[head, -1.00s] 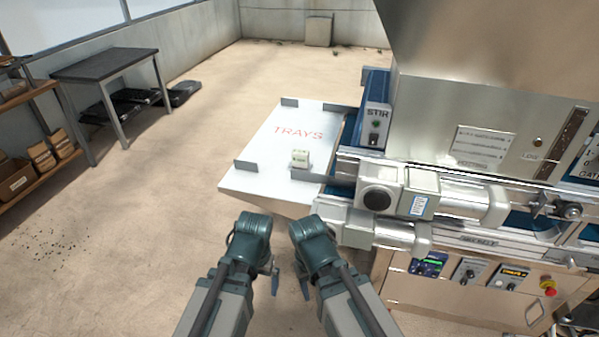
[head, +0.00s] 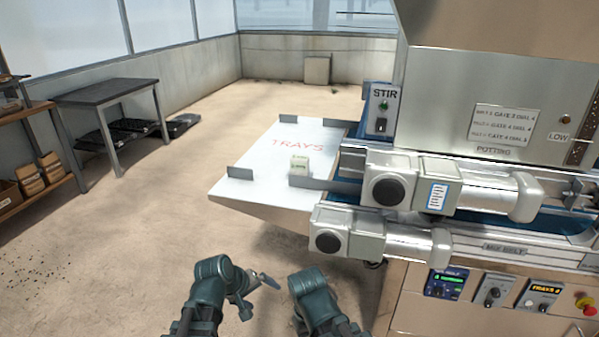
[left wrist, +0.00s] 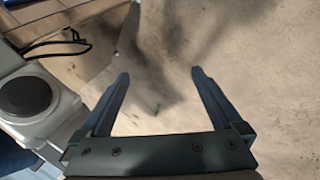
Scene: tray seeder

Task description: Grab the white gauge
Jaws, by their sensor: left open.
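The white gauge (head: 300,165) is a small pale block with greenish markings. It stands on the white TRAYS shelf (head: 245,188), near the shelf's front right part. My left gripper (head: 262,287) is below and in front of the shelf in the head view, apart from the gauge. In the left wrist view my left gripper (left wrist: 160,76) is open, with only bare floor between its fingers. The gauge does not show clearly in that view. My right wrist shows at the bottom of the head view, but its fingers cannot be made out.
The seeder machine (head: 480,80) fills the right side. Its motor housings (head: 385,190) stick out just right of the gauge. Low metal tabs (head: 240,172) stand on the shelf edges. A dark table (head: 105,92) and wooden shelves (head: 40,115) stand left. Floor in front is clear.

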